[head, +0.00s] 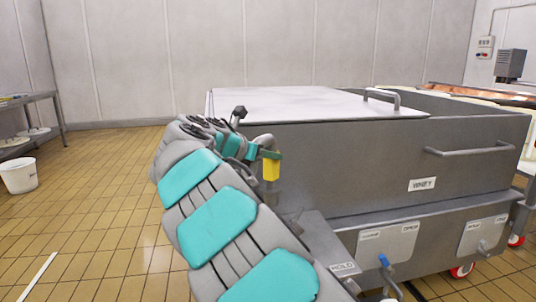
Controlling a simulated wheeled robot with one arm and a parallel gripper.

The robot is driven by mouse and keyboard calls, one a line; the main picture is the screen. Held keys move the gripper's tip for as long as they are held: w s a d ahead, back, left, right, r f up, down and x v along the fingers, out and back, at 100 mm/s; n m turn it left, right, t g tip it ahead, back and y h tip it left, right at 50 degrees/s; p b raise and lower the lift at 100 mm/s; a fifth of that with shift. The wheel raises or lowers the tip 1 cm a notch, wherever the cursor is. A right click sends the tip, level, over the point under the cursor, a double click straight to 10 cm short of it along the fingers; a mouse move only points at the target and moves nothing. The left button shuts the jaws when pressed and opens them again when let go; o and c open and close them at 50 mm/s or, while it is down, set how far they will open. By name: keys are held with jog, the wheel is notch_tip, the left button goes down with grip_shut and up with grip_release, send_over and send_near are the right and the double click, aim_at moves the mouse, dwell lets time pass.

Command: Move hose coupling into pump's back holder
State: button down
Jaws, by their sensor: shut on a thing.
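My arm with teal panels reaches up from the bottom of the head view. Its end, with my gripper (264,153), is beside the near left corner of a grey steel tank. The fingers are small and mostly hidden. The gripper is shut. A yellow cylindrical piece (271,168) hangs upright at its end, and I take this for the hose coupling; the exact grip cannot be made out. A grey bent pipe (264,141) shows just above it. I cannot pick out the pump's back holder for certain.
The tank (380,165) on red-wheeled legs fills the right, with a pale lid (310,102) and handles. A white bucket (19,176) stands left. Tiled floor there is clear.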

aim_at(268, 140)
jog(key=shift+r+p, duration=1.85)
jog(key=shift+r, duration=1.05)
